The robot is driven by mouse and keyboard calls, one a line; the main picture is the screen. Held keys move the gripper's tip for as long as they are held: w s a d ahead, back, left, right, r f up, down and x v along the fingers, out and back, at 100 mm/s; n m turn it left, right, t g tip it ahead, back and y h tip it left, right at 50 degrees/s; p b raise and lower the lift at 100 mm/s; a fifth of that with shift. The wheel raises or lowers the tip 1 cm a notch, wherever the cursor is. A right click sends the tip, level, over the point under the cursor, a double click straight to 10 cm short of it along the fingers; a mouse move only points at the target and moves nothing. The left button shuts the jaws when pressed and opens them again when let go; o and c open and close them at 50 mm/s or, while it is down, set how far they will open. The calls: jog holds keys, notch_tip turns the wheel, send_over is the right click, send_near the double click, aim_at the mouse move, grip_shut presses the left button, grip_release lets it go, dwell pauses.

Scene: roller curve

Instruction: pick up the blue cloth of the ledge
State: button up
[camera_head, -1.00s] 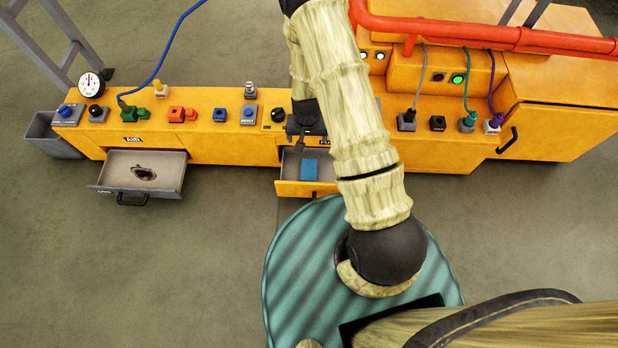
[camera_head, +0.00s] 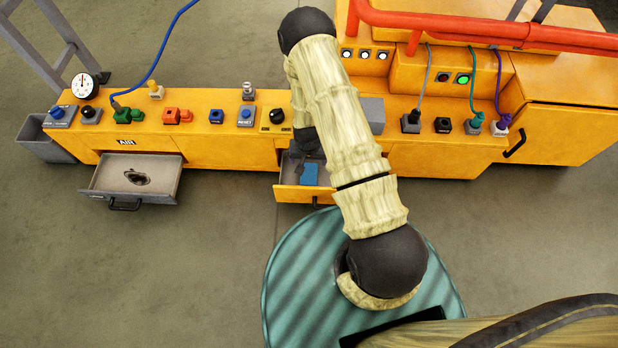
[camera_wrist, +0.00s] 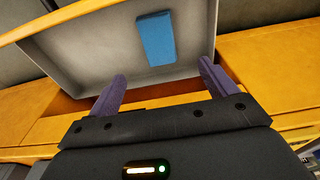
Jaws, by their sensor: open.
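The blue cloth (camera_head: 310,173) is a small flat blue rectangle lying inside an open orange-fronted drawer (camera_head: 287,193) under the bench. The wrist view shows the cloth (camera_wrist: 155,38) whole on the drawer's pale floor, just beyond my fingertips. My gripper (camera_wrist: 162,68) is open, its two purple fingers apart with nothing between them. The fingers point at the drawer, with the cloth ahead and slightly right of the left finger. In the head view, my dark gripper (camera_head: 297,166) is at the back left of the cloth, partly hidden by my arm.
An orange bench (camera_head: 230,152) carries several knobs, buttons and plugs. A second open drawer (camera_head: 155,170), grey, holds a dark object at left. A grey bin (camera_head: 45,140) stands at the far left. A red pipe (camera_head: 470,28) crosses the upper right. Floor between the drawers is clear.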

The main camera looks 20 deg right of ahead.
jog(key=b, duration=0.3)
send_over(309, 174)
notch_tip(309, 174, down, 6)
jog(key=shift+s+a, duration=0.15)
jog(key=shift+f, duration=0.1)
notch_tip(309, 174, down, 5)
jog(key=b, duration=0.3)
jog(key=shift+b, duration=0.3)
jog(key=c, duration=1.1)
